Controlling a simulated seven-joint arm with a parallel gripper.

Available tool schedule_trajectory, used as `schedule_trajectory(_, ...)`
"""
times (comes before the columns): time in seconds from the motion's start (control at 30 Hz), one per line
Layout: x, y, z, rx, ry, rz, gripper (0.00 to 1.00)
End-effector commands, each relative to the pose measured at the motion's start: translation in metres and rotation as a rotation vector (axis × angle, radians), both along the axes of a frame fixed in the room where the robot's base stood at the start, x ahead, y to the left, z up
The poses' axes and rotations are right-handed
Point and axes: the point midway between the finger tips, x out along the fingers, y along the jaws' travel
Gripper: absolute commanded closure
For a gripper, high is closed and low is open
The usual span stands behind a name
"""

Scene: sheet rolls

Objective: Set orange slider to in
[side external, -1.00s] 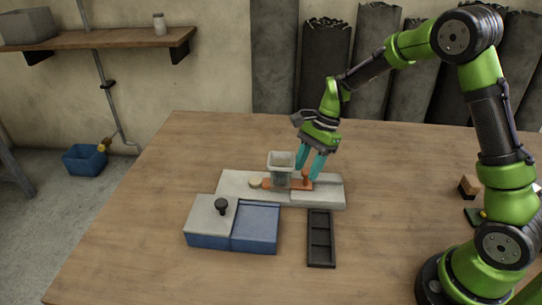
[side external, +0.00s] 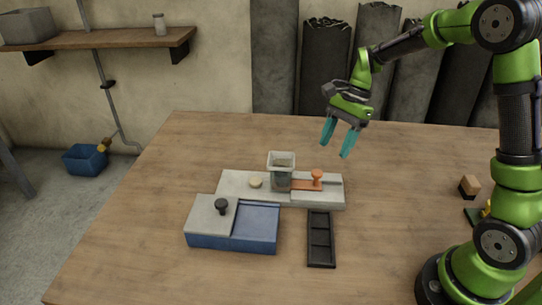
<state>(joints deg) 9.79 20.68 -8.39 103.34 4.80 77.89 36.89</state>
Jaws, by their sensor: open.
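The orange slider (side external: 306,185) lies on the grey base (side external: 235,186), with its upright orange knob (side external: 317,175) toward the right end. The slider's left end meets the clear hopper (side external: 281,170), and its far part is hidden there. A pale round disc (side external: 256,183) lies on the base just left of the hopper. My gripper (side external: 339,139) is open and empty, in the air above and behind the right end of the base, apart from the knob.
A blue box (side external: 256,225) with a grey sliding lid (side external: 209,214) and black knob stands in front of the base. A black compartment tray (side external: 320,239) lies to its right. A wooden block (side external: 469,186) sits far right. The table's left side is clear.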

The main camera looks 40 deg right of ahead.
Motion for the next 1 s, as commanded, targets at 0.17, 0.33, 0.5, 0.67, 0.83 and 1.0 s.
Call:
schedule_trajectory(0.17,0.001,-0.015,0.034,-0.001,-0.005,-0.002,0.44)
schedule_trajectory(0.33,0.001,-0.027,0.064,-0.001,-0.004,-0.002,0.44)
schedule_trajectory(0.5,0.000,-0.038,0.091,-0.001,-0.003,-0.004,0.44)
schedule_trajectory(0.67,-0.006,-0.043,0.072,-0.073,-0.096,0.170,0.44)
schedule_trajectory(0.83,-0.026,-0.027,0.077,-0.144,-0.226,0.348,0.44)
schedule_trajectory(1.0,-0.044,-0.011,0.083,-0.212,-0.340,0.499,0.44)
